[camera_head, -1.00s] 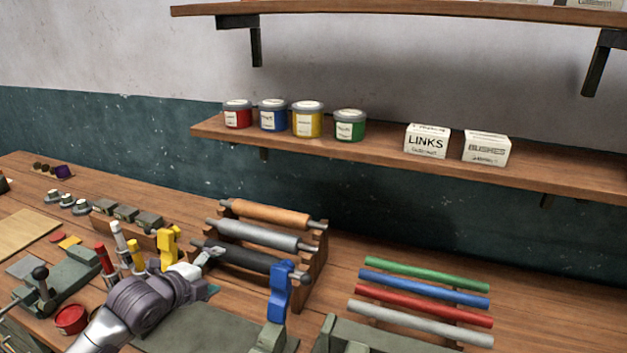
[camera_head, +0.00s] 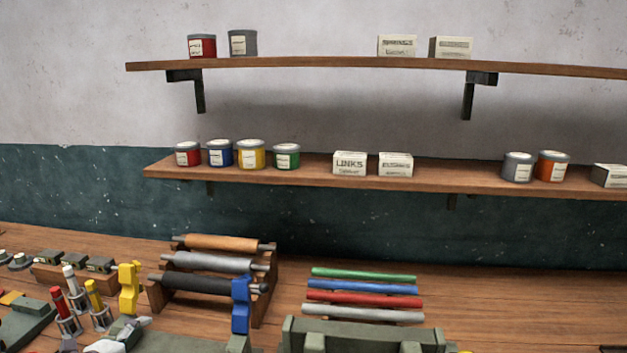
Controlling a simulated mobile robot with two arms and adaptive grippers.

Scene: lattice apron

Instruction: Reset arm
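My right gripper is not in view.
A roller rack (camera_head: 264,308) with a blue upright tool (camera_head: 240,303) stands on the bench, right of the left gripper. Coloured rods (camera_head: 362,286) lie farther right. Tool holders (camera_head: 70,325) stand at left. Shelves (camera_head: 320,178) above carry cans and boxes.

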